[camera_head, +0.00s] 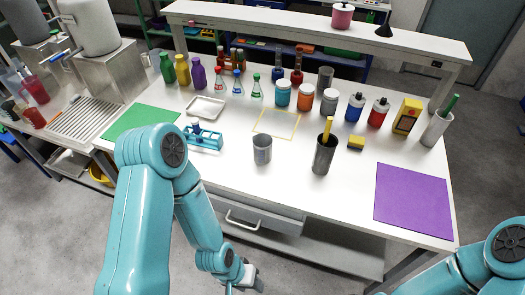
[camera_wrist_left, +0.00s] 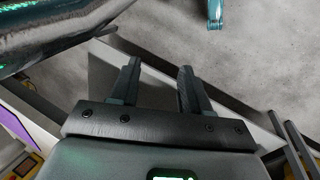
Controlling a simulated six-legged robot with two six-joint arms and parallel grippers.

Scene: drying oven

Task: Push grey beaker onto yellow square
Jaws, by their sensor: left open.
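A grey beaker (camera_head: 262,150) stands upright on the white table near its front edge. The yellow square (camera_head: 277,122) is a thin yellow outline on the table just behind the beaker. The beaker appears to be in front of the square, close to its front edge. My left gripper (camera_head: 244,284) hangs low in front of the table, below the beaker and apart from it. In the left wrist view the left gripper (camera_wrist_left: 160,85) has its two fingers apart with nothing between them. My right arm shows at the lower right, but its gripper is out of frame.
A blue rack (camera_head: 204,140) and white tray (camera_head: 206,107) lie left. Several bottles and jars (camera_head: 306,92) stand behind the square. A purple mat (camera_head: 412,200) lies right.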

